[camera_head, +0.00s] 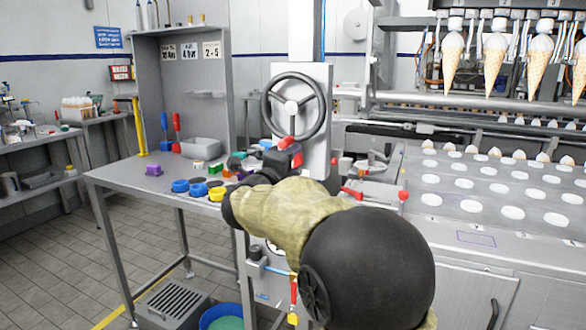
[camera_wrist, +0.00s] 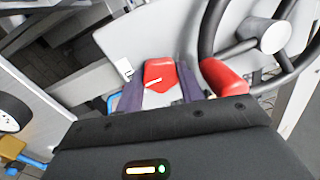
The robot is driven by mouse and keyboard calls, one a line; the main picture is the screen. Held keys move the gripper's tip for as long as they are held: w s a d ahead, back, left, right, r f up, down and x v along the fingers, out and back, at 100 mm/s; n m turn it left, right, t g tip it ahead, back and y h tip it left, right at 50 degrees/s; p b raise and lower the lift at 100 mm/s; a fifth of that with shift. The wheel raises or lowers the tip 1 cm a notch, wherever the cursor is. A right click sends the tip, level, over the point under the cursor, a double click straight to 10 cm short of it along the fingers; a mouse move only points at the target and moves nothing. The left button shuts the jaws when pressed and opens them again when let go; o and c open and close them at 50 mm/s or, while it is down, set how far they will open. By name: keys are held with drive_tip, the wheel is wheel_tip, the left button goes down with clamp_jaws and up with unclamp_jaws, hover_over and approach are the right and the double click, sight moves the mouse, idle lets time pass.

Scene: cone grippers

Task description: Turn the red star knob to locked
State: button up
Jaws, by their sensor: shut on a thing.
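The red knob (camera_wrist: 158,72) shows in the wrist view between the two dark fingers of my gripper (camera_wrist: 159,84). A pale line crosses its face. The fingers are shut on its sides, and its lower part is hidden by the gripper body. In the head view my gripper (camera_head: 283,157) is at the white panel (camera_head: 318,85), just below the handwheel, and largely covers the knob. I cannot read any locked marking or tell which position the knob is in.
A steel table (camera_head: 125,177) with blue rings (camera_head: 180,186) and other small parts stands to the left. A machine with cone trays (camera_head: 490,185) fills the right.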

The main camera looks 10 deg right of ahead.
drive_tip(key=shift+f, duration=0.1)
drive_tip(key=o, duration=1)
